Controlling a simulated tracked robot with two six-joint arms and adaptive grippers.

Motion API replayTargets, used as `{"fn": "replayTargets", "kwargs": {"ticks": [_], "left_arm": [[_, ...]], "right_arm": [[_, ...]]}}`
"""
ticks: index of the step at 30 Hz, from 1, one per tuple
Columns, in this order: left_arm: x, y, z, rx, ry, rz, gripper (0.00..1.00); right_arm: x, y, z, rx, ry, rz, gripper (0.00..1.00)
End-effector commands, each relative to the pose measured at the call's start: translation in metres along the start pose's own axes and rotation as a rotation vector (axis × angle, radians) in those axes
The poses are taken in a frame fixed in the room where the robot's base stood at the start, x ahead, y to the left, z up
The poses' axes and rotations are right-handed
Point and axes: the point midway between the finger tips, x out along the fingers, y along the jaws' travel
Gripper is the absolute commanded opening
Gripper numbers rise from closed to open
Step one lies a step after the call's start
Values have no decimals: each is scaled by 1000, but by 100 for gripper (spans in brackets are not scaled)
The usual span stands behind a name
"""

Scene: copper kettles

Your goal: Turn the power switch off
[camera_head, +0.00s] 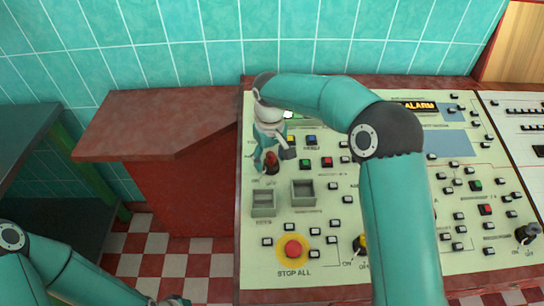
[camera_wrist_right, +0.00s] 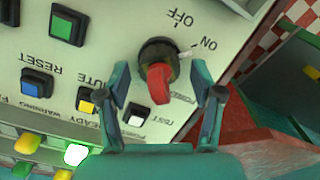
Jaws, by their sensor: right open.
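The power switch is a rotary knob with a red handle (camera_wrist_right: 158,82) and a dark round base, on the cream control panel. Labels OFF and ON are printed beside it in the right wrist view, and a pale mark on that side lies near ON. My left gripper (camera_head: 172,301) is mostly cut off at the bottom edge.
The panel carries several small buttons, two grey square frames (camera_head: 303,193), a yellow-ringed red STOP ALL button (camera_head: 292,249) and an ALARM display (camera_head: 419,106). A red-brown counter (camera_head: 150,120) adjoins on the left. A tiled wall (camera_head: 200,45) stands behind.

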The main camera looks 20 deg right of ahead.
Motion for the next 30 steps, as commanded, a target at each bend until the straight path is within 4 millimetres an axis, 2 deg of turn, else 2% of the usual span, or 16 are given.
{"fn": "replayTargets", "kwargs": {"ticks": [5, 16, 17, 30], "left_arm": [[0, 0, 0, 0, 0, 0, 0], [0, 0, 0, 0, 0, 0, 0], [0, 0, 0, -2, 1, 0, 0], [-2, 1, 0, 0, 0, 0, 0]], "right_arm": [[0, 0, 0, 0, 0, 0, 66], [0, 0, 0, 0, 0, 0, 6], [0, 7, 2, 5, 0, 0, 6], [-1, 1, 0, -49, -1, 2, 6]]}}
